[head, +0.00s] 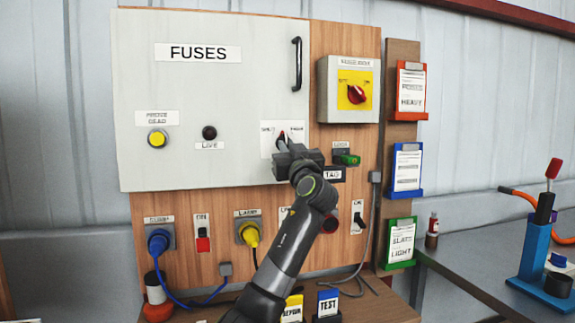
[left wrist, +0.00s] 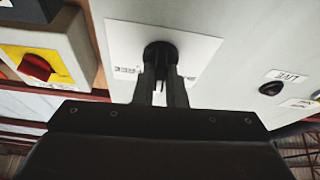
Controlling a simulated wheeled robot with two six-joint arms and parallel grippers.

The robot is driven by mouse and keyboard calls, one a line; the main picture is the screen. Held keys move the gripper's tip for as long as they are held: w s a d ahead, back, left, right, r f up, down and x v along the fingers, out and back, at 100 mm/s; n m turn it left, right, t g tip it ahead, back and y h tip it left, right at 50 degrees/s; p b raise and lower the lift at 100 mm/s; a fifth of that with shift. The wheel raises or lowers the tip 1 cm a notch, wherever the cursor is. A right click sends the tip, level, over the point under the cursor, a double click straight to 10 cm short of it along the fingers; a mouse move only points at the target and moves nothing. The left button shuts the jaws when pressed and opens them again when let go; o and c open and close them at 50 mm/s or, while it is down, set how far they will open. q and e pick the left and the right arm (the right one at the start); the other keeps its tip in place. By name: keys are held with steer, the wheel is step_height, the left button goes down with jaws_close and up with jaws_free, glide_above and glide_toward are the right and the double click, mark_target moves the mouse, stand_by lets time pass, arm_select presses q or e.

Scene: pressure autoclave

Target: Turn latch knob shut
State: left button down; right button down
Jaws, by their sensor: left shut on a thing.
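The latch knob (left wrist: 160,53) is a small black knob on a white label plate (head: 268,141) at the lower right of the grey FUSES door (head: 220,90). My left gripper (head: 284,140) reaches up to it from below and is shut on it. In the left wrist view, the two fingers of the left gripper (left wrist: 161,85) stand on either side of the knob. The gripper hides part of the knob and plate in the head view. My right gripper is not in view.
Right of the door is a grey box with a red rotary switch (head: 356,94). A green key-like part (head: 347,160) and a TAG label sit close beside my gripper. Switches and blue and yellow plugs (head: 250,234) line the board below. Coloured card holders hang at the right.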

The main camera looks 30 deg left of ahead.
arm_select(q)
steer(key=n+g+b, duration=0.2)
steer(key=n, duration=0.2)
steer(key=n+g+y+b, duration=0.1)
steer(key=n+g+b, duration=0.1)
steer(key=n, duration=0.2)
steer(key=shift+w+d+y, duration=0.15)
steer(key=shift+y, duration=0.15)
steer(key=shift+n+g, duration=0.4)
steer(key=shift+n, duration=1)
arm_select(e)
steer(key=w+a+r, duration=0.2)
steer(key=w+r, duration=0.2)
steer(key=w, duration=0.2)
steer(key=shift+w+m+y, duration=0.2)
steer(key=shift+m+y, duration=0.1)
arm_select(q)
steer(key=shift+n, duration=0.3)
steer(key=c, duration=1.5)
jaws_free()
